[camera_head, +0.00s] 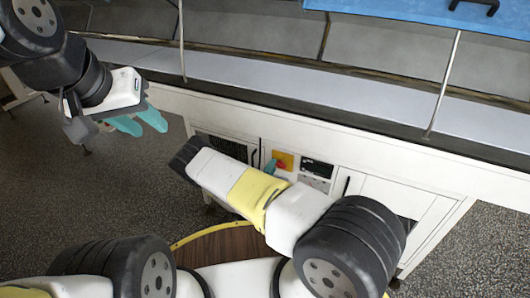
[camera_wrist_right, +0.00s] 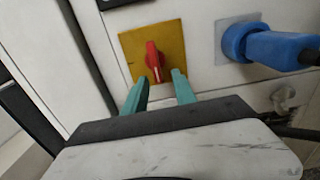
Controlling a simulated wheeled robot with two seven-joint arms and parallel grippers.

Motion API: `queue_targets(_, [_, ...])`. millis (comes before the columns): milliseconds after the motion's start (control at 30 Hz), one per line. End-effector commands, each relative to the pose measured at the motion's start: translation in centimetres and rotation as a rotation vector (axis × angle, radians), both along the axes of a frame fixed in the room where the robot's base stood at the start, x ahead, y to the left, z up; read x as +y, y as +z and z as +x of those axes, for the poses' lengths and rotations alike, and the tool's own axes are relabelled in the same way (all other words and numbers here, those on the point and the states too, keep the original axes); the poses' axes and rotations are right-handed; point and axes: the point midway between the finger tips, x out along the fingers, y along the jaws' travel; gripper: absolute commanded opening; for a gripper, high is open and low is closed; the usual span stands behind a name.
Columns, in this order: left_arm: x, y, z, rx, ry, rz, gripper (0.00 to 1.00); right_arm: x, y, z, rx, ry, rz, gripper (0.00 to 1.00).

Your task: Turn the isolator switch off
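The isolator switch is a red knob (camera_wrist_right: 153,60) on a yellow square plate (camera_wrist_right: 172,38) set in the white machine front. In the wrist view its handle stands roughly upright. In the head view the switch (camera_head: 281,164) is small and partly covered by my right gripper (camera_head: 270,167). In the wrist view my right gripper (camera_wrist_right: 160,90) is open and empty. Its two teal fingers point at the plate, one on either side below the knob, apparently short of it. My left gripper (camera_head: 151,126) is at the upper left, its teal fingers a little apart with nothing between them.
A blue plug (camera_wrist_right: 270,45) sticks out right of the switch in the wrist view. A dark display panel (camera_head: 317,168) is beside the switch. A vented panel (camera_head: 222,146) lies left of it, a handled door (camera_head: 400,200) right. Open speckled floor lies at left.

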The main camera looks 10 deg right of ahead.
Motion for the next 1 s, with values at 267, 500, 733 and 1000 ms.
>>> queue_targets(267, [0.0,0.0,0.0,0.0,0.0,0.0,0.36,0.8,0.1,-1.0,-0.002,0.001,0.0,0.33])
queue_targets(500, [0.0,0.0,0.0,0.0,0.0,0.0,0.36,3.1,0.1,-4.4,0.0,0.002,0.0,0.33])
queue_targets(733, [0.0,0.0,0.0,0.0,0.0,0.0,0.36,4.3,0.0,-6.3,0.0,0.001,0.0,0.33])
queue_targets(1000, [0.0,0.0,0.0,0.0,0.0,0.0,0.36,4.4,0.0,-6.5,0.0,0.0,0.0,0.33])
